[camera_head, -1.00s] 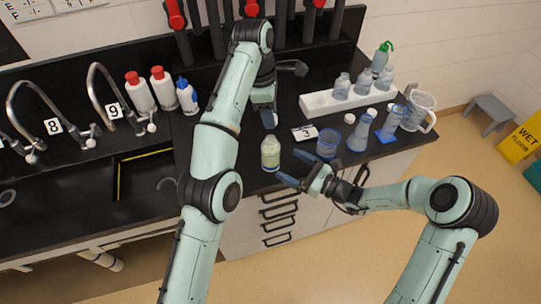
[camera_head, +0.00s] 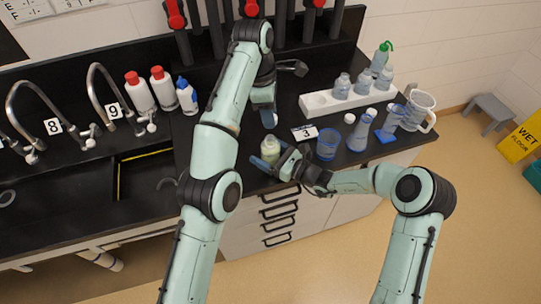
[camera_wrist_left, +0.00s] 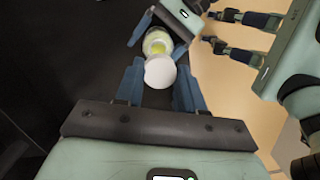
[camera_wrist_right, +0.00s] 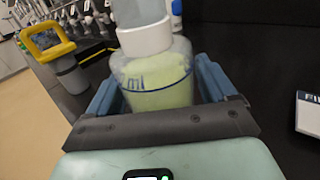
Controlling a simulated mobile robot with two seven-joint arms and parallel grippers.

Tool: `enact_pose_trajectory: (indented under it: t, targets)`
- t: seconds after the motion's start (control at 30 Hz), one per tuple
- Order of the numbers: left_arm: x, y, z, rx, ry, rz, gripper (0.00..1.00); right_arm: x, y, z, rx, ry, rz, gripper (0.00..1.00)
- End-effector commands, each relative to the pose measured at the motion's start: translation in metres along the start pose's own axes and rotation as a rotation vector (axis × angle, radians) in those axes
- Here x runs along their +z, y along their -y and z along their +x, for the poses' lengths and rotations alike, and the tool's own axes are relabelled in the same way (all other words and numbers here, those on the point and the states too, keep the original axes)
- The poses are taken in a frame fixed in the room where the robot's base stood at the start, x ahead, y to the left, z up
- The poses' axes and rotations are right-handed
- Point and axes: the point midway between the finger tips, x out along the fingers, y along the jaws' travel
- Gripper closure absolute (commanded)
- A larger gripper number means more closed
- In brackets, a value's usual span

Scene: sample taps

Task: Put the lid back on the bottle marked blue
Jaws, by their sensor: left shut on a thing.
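The bottle (camera_head: 269,150) with yellow-green liquid stands upright near the counter's front edge. In the right wrist view the bottle (camera_wrist_right: 155,80) shows a blue line and "ml" print, with a white ring around its neck. My right gripper (camera_head: 284,160) is low at the bottle, its fingers open on either side of it. My left gripper (camera_head: 268,117) points down behind the bottle. In the left wrist view it is shut on a round white lid (camera_wrist_left: 160,72), which overlaps the bottle (camera_wrist_left: 158,43) in that view. The lid is not distinct in the head view.
Right of the bottle stand a blue beaker (camera_head: 327,145), a flask (camera_head: 359,137) and a jug (camera_head: 419,110). A white rack (camera_head: 320,104) with bottles stands behind them, and a number card (camera_head: 305,132) lies near. The sink (camera_head: 145,172) is left.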

Motion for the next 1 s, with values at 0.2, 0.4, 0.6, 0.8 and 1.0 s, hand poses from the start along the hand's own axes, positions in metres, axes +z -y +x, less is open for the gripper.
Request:
enact_pose_trajectory:
  t: [0.2,0.4,0.6,0.8,1.0]
  targets:
    - [0.0,0.0,0.0,0.0,0.0,0.0,0.89,0.0,0.0,0.0,0.0,0.0,0.0,0.88]
    - [-0.001,-0.001,0.005,-0.002,-0.001,0.001,0.89,0.0,0.0,0.0,0.0,0.0,-0.001,0.88]
    - [-0.002,-0.001,0.017,-0.002,-0.001,0.001,0.89,0.0,0.0,0.0,0.0,0.001,-0.001,0.88]
    - [-0.005,0.001,0.035,-0.004,-0.001,0.0,0.89,0.0,0.0,0.0,0.0,0.001,-0.001,0.88]
    - [-0.006,0.0,0.049,0.001,0.0,0.0,0.89,0.001,0.0,0.0,0.0,0.001,-0.001,0.88]
